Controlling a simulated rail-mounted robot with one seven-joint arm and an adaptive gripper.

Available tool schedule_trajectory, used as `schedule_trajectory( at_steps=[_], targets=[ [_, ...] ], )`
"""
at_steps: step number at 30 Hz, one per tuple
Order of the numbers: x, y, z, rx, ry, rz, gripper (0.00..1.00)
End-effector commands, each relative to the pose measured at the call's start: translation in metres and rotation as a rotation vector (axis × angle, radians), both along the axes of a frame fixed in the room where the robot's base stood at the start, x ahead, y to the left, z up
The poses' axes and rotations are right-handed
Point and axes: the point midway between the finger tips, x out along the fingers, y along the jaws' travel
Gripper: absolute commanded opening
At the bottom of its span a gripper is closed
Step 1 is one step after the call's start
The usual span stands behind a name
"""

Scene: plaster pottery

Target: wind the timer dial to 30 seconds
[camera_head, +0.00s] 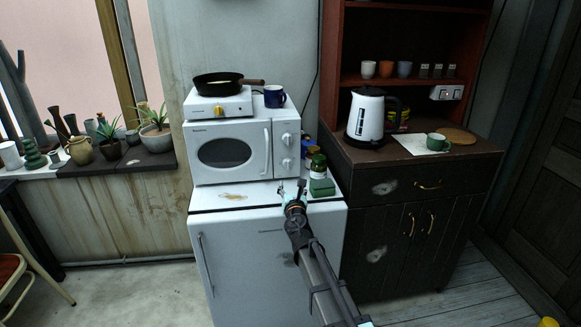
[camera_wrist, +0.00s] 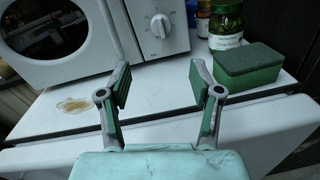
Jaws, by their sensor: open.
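The white microwave (camera_head: 222,150) stands on a white fridge, with two round knobs on its right-hand panel. The upper knob (camera_head: 287,139) and the lower knob (camera_head: 287,163) are both clear of my gripper; their markings are too small to read, so I cannot tell which is the timer dial. In the wrist view one knob (camera_wrist: 160,25) shows above and between my fingers. My gripper (camera_wrist: 158,84) is open and empty, its fingers apart over the fridge top, in front of and below the knobs. It also shows in the head view (camera_head: 291,188).
A green sponge (camera_wrist: 248,66) lies on the fridge top (camera_wrist: 150,105), right of my gripper. A jar (camera_wrist: 226,22) stands behind it. A hot plate (camera_head: 218,105) with a pan (camera_head: 217,84) and a blue mug (camera_head: 274,96) sit on the microwave. A dark cabinet (camera_head: 405,210) stands at right.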

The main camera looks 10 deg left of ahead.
Motion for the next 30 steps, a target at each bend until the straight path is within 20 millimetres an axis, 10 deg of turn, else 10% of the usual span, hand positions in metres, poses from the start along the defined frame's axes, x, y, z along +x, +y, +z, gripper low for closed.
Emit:
schedule_trajectory(
  at_steps=[18, 30],
  targets=[
    [0.12, 0.024, 0.001, 0.003, 0.001, -0.001, 0.64],
    [0.145, 0.029, 0.0, 0.003, 0.001, -0.001, 0.64]
  ],
)
